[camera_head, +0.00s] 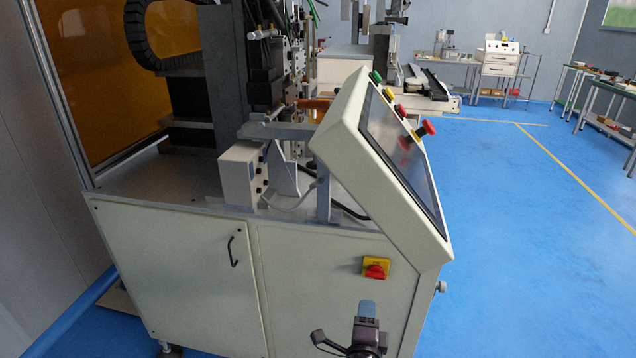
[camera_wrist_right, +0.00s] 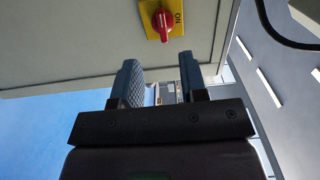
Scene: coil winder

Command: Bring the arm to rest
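My right gripper (camera_head: 366,310) is at the bottom of the head view, in front of the white machine cabinet and below its red rotary switch (camera_head: 376,270) on a yellow plate. In the right wrist view my right gripper (camera_wrist_right: 161,82) shows two blue padded fingers, spread apart with nothing between them. The red switch (camera_wrist_right: 163,22) is at the top of that view, beyond the fingertips and apart from them; part of the word "ON" shows on its plate. My left gripper is not in view.
The machine cabinet (camera_head: 180,270) stands close in front, with a slanted control panel (camera_head: 400,150) bearing green, yellow and red buttons. Its lower front has a black door handle (camera_head: 232,252). Open blue floor (camera_head: 530,230) lies to the right. Workbenches (camera_head: 600,85) stand farther back.

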